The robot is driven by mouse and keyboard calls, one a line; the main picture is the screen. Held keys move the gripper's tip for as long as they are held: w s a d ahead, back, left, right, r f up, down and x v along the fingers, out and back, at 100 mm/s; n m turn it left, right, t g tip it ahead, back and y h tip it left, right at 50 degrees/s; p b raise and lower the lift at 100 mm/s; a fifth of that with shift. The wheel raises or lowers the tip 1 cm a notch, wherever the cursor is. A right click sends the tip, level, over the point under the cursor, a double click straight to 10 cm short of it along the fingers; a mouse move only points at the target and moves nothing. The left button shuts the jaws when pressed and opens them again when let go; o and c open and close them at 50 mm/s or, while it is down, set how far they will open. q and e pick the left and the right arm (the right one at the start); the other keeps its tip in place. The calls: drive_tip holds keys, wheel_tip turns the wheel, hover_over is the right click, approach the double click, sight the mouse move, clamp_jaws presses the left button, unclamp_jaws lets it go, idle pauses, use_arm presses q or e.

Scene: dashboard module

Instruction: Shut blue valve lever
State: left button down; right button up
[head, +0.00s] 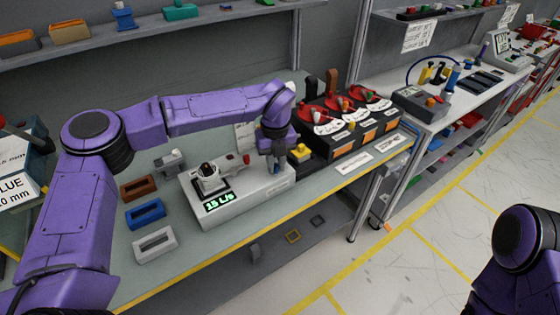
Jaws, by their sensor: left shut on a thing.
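The dashboard module (236,203) is a pale grey box on the bench with a lit display (218,202) reading 15 L/s. A white and black device (209,180) sits on its top, and a small red knob (246,159) stands near its back. My left gripper (275,158) reaches down at the module's right end. It is shut on a small blue part (277,169), which seems to be the blue valve lever. The gripper hides most of it, so I cannot tell its angle. My right arm shows at the lower right, but its gripper is out of view.
Left of the module lie a brown frame (139,187), a blue frame (146,214) and a white frame (155,244). The bench's front edge has a yellow stripe.

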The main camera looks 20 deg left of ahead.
use_arm(q)
drive_tip(key=m, duration=0.1)
drive_tip(key=a+m, duration=0.1)
drive_tip(key=shift+r+m+p, duration=0.1)
drive_tip(key=shift+m+p, duration=0.3)
drive_tip(key=a+m+p, duration=0.1)
drive_tip(key=m, duration=0.1)
drive_tip(key=shift+m, duration=0.4)
drive_tip(key=m, duration=0.1)
drive_tip(key=a+m+p, duration=0.1)
drive_tip(key=m, duration=0.1)
drive_tip(key=shift+w+a, duration=0.1)
drive_tip(key=shift+w, duration=0.05)
drive_tip(key=shift+w+a+m+p, duration=0.15)
drive_tip(key=shift+m+p, duration=0.15)
drive_tip(key=shift+m, duration=0.25)
drive_tip(key=shift+w+a+m+p, duration=0.15)
drive_tip(key=shift+m+p, duration=0.1)
drive_tip(key=shift+m, duration=0.3)
drive_tip(key=c, duration=1)
unclamp_jaws()
